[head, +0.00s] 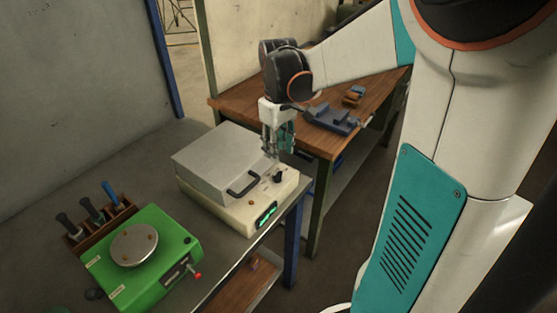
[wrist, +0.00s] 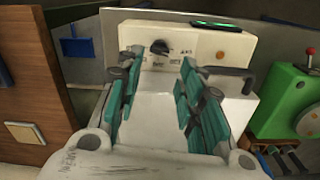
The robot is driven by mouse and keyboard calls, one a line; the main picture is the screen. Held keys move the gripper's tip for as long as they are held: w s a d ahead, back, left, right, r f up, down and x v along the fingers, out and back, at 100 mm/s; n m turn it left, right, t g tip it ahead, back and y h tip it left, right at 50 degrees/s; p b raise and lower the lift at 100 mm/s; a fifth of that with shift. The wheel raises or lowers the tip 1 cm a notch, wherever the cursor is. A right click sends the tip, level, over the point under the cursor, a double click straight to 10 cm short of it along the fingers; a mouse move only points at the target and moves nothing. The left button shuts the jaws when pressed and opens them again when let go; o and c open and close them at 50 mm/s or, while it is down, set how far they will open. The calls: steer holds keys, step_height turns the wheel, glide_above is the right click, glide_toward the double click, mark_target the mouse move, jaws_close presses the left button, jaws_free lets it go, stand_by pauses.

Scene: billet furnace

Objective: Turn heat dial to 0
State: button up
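The billet furnace (head: 215,205) is a cream box with a grey lid (head: 210,160) and a black handle (head: 243,184) on the grey bench. Its black heat dial (head: 278,176) is on the control panel near the right end; it also shows in the wrist view (wrist: 159,46), with small markings around it too blurred to read. A lit green display (head: 266,217) is on the same panel. My gripper (head: 271,154) points down above the dial end of the furnace. In the wrist view my gripper (wrist: 162,62) is open and empty, with the dial between the fingertips in the picture, apparently beyond them.
A green device (head: 150,262) with a round metal plate and a red-tipped lever stands at the front left. A tool rack (head: 98,220) is behind it. A wooden workbench (head: 318,135) with a blue-grey vise (head: 331,119) stands beyond the furnace.

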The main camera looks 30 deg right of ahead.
steer(key=shift+r, duration=1.55)
